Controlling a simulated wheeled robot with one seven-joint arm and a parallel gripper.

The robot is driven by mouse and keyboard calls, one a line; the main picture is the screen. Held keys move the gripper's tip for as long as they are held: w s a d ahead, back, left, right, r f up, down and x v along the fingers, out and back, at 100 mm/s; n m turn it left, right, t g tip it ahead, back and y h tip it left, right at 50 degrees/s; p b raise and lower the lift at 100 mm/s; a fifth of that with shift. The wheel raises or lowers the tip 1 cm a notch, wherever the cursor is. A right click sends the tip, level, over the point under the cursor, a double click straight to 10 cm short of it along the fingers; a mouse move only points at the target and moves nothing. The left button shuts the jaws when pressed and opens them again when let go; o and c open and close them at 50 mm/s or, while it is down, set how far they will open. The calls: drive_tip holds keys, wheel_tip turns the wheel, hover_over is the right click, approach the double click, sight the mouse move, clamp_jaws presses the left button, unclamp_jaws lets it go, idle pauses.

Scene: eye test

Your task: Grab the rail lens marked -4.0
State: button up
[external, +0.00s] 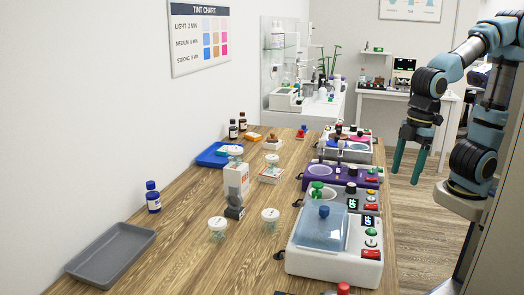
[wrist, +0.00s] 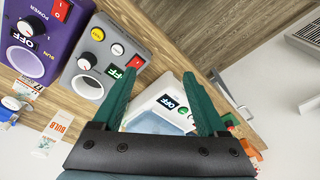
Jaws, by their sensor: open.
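I cannot make out any rail lens or a -4.0 marking in either view. My gripper (external: 405,178) hangs in the air to the right of the wooden table (external: 185,235), pointing down, with nothing between its fingers. In the wrist view my gripper (wrist: 157,76) has its two green fingers spread wide apart. Behind them is a white device with a bluish lid (wrist: 160,113), which also shows at the table's near right in the external view (external: 330,263). The fingers look clear of it.
A purple device (external: 320,178) and a grey device (external: 355,202) stand along the table's right side. White-lidded jars (external: 217,224), a white box (external: 236,179), a blue tray (external: 211,156) and a blue bottle (external: 153,197) stand further left. A grey tray (external: 110,252) lies near left, empty.

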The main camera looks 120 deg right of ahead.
sight(234, 187)
drive_tip(key=w+d+r+n+t+h+p, duration=0.15)
drive_tip(key=w+d+r+t, duration=0.3)
drive_tip(key=w+d, duration=1)
drive_tip(key=w+d+r+t+h+p, duration=0.25)
drive_tip(key=w+d+t, duration=0.35)
drive_tip(key=w+d, duration=0.85)
drive_tip(key=f+n+y+p, duration=0.1)
drive_tip(key=f+y, duration=0.2)
drive_tip(key=f, duration=0.1)
drive_tip(key=w+f+n+y, duration=0.1)
drive_tip(key=f+n+y, duration=0.1)
drive_tip(key=f, duration=0.3)
drive_tip(key=w+d+f+n+y+p, duration=0.1)
drive_tip(key=f+y, duration=0.3)
drive_tip(key=f, duration=0.1)
drive_tip(key=shift+w+p, duration=0.25)
drive_tip(key=shift+p, duration=0.1)
drive_tip(key=p+x, duration=0.2)
drive_tip(key=x, duration=0.3)
drive_tip(key=shift+w+d+r, duration=0.1)
drive_tip(key=shift+r, duration=0.1)
drive_tip(key=shift+w+f+p, duration=0.3)
drive_tip(key=shift+w, duration=0.1)
clamp_jaws()
